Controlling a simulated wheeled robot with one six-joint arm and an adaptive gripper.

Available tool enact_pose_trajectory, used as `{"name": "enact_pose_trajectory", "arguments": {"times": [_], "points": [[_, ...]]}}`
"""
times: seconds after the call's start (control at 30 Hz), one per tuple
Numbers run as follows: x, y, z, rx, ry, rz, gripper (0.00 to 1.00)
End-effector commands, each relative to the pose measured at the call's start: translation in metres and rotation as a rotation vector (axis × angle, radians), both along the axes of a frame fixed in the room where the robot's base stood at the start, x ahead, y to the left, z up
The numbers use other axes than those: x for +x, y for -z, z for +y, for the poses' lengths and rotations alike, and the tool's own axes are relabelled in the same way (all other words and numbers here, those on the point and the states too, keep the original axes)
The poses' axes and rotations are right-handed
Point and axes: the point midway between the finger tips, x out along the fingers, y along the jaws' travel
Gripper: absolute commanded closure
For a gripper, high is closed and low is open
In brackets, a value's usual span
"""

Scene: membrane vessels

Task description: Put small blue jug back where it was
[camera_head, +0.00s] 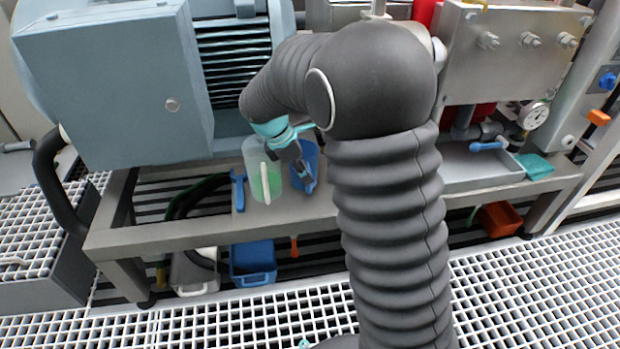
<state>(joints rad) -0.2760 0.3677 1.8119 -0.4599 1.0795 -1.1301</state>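The small blue jug (311,156) is upright at the middle of the metal bench frame (200,228), just left of my arm's upright part. My gripper (305,180) is at the front left side of the jug, with its fingers pointing down and overlapping it in the picture. The fingers are small and dark here, so I cannot tell whether they are closed on the jug. The jug's base seems to be at or just above the bench surface. My arm and gripper hide part of it.
A translucent jug with green liquid (264,180) stands close to the left. A blue handled item (238,190) is farther left. A large grey-blue motor box (120,90) rises behind. Below are a blue bin (253,258) and a white container (193,275).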

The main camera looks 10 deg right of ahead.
Motion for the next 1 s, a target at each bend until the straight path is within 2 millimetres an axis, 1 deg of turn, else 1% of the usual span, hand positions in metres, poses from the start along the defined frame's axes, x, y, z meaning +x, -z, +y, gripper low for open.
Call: {"name": "enact_pose_trajectory", "arguments": {"times": [0.03, 0.2, 0.3, 0.43, 0.57, 0.67, 0.8, 1.0], "points": [[0.0, -0.013, 0.005, 0.001, -0.002, -0.004, 0.63], [-0.001, -0.038, 0.016, 0.0, -0.002, -0.001, 0.63], [-0.002, -0.047, 0.02, 0.0, -0.001, -0.001, 0.63], [-0.003, -0.055, 0.023, 0.002, 0.003, -0.003, 0.63], [-0.014, -0.068, 0.016, 0.028, 0.062, -0.04, 0.63], [-0.033, -0.085, 0.005, 0.076, 0.167, -0.1, 0.63], [-0.07, -0.11, -0.013, 0.165, 0.365, -0.208, 0.63], [-0.126, -0.135, -0.034, 0.298, 0.656, -0.35, 0.63]]}}
